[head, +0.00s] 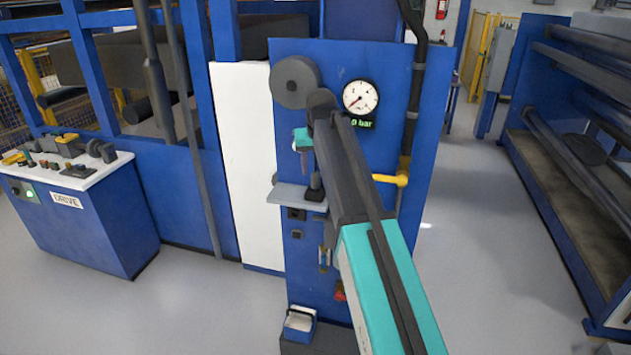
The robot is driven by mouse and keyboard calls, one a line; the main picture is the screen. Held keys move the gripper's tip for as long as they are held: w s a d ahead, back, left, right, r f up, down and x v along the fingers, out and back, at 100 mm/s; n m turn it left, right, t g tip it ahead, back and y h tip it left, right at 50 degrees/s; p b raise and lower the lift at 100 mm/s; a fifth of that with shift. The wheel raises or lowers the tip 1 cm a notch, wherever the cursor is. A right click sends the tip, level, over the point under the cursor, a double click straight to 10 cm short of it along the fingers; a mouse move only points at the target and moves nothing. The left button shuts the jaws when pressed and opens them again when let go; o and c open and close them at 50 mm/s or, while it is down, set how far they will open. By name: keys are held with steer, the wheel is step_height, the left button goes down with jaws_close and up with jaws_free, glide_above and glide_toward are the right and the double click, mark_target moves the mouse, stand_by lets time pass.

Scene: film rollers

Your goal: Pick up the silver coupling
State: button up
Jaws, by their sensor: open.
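A small silvery fitting (324,257), which may be the silver coupling, hangs on the front of the blue panel (345,65), below the small grey shelf (288,193). It is too small to make out clearly, and my arm covers the panel just right of it. My gripper (303,158) is in front of the panel, above the shelf, well above and apart from the fitting. It is partly hidden behind my own arm. It is open, and I see nothing held in it.
A dark knob-like object (315,188) stands on the shelf. A gauge (361,97), a yellow valve handle (391,180) and a black pipe (416,85) are on the panel's right. A small bin (300,321) sits low. The drive console (85,220) is left; open floor lies right.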

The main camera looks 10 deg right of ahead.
mark_target(316, 174)
steer(key=shift+f, duration=0.1)
steer(key=shift+p+x, duration=1.05)
steer(key=shift+x, duration=1.45)
steer(key=shift+w, duration=0.1)
jaws_close()
